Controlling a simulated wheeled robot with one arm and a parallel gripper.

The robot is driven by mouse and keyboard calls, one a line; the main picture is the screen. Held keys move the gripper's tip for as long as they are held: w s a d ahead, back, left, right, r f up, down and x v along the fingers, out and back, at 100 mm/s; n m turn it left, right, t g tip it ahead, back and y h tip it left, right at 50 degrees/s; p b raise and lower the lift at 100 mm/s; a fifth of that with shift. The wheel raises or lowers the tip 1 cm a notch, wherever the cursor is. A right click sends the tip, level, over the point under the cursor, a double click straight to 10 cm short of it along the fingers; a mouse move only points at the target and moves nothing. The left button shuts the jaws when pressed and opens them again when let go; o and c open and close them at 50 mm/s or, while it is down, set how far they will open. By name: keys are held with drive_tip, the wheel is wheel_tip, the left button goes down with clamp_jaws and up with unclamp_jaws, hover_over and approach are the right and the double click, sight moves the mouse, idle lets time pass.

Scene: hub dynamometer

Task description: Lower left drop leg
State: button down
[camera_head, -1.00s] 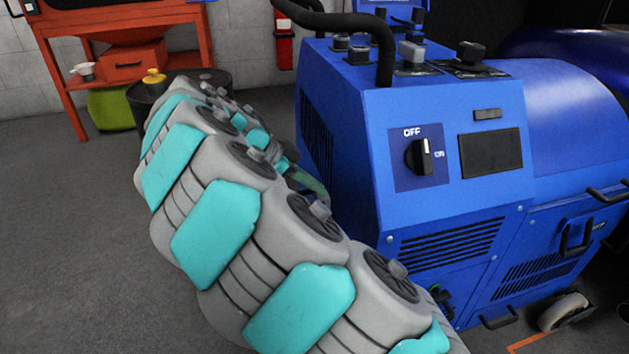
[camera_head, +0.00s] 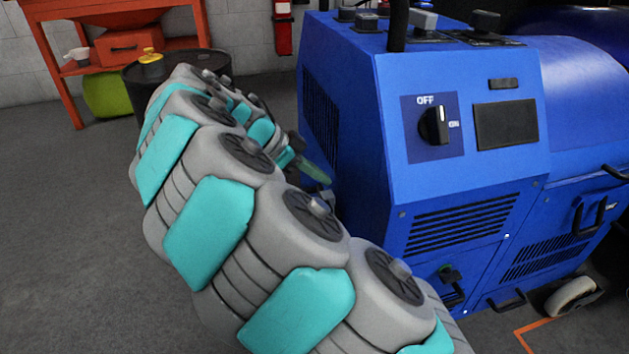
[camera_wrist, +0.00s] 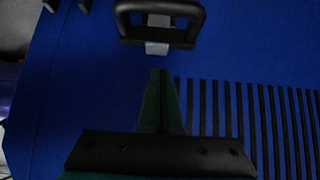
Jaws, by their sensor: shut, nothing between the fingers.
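The blue dynamometer machine (camera_head: 390,215) stands right of my arm in the head view. My gripper (camera_head: 322,174) is at its left side, low, partly hidden behind my arm. In the wrist view, my gripper's green fingers (camera_wrist: 161,76) are shut and empty, pointing toward a black loop handle (camera_wrist: 160,8) with a grey block (camera_wrist: 157,47) at its middle. The fingertips are just short of the block in the picture; I cannot tell whether they touch. I cannot tell for sure whether this handle belongs to the left drop leg.
Slatted vents (camera_wrist: 245,120) lie right of the fingers on the blue panel. The machine's front has an OFF/ON knob (camera_head: 434,125), black handles (camera_head: 588,220) and a caster wheel (camera_head: 574,296). A dark drum (camera_head: 185,65) and orange bench (camera_head: 60,70) stand behind. The floor at left is clear.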

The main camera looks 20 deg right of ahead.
drive_tip(key=p+v, duration=0.1)
drive_tip(key=v, duration=1)
drive_tip(key=shift+d+r, duration=0.35)
drive_tip(key=shift+r, duration=0.05)
